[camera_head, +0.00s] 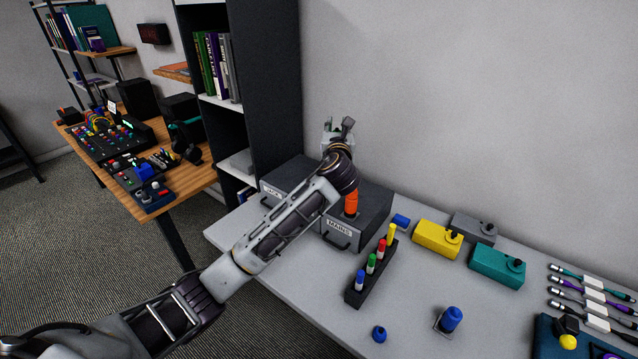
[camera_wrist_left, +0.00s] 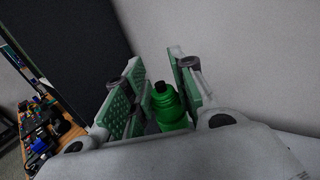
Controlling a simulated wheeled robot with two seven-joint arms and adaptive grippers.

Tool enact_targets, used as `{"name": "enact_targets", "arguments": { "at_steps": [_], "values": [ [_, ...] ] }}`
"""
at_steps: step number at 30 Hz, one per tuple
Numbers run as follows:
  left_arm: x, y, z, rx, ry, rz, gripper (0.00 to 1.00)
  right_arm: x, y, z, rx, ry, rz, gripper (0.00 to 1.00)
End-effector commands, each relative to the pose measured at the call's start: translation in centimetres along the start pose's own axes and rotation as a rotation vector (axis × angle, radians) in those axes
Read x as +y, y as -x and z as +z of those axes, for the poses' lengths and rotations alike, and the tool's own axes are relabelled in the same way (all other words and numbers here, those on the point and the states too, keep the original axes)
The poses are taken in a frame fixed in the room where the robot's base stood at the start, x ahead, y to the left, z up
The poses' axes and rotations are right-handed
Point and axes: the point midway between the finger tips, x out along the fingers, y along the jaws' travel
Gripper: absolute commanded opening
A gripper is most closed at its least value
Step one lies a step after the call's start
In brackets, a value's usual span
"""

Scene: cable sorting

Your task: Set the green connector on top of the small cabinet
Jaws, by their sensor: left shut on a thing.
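The green connector (camera_wrist_left: 168,108), bottle-shaped with a dark tip, stands between the green-padded fingers of my left gripper (camera_wrist_left: 160,92) in the left wrist view. My left gripper (camera_head: 339,135) is shut on it; in the head view it is over the back of the small cabinet, near the wall, and my wrist hides the connector. The small dark grey cabinet (camera_head: 374,215) has drawers labelled JACK and MAINS. An orange connector (camera_head: 351,203) stands upright on its top. I cannot tell whether the green connector touches the cabinet. My right gripper is not in view.
A black rack (camera_head: 378,275) holds blue, green, red and yellow pieces. Yellow (camera_head: 437,239) and teal (camera_head: 496,267) boxes and a blue connector (camera_head: 451,319) are on the light table. A tall dark shelf (camera_head: 270,90) stands left of the wall; cables (camera_head: 592,284) lie far right.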

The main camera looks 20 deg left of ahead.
Motion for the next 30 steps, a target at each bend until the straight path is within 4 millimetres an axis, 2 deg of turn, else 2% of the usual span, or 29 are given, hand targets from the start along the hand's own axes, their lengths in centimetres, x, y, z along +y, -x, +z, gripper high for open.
{"name": "enact_targets", "arguments": {
  "at_steps": [18,30],
  "values": [
    [3.6,0.3,-2.5,0.002,0.000,0.177,0.00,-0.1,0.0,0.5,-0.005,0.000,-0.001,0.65],
    [3.6,0.3,-2.4,0.001,-0.001,0.179,0.00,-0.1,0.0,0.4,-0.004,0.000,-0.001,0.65]
  ]
}}
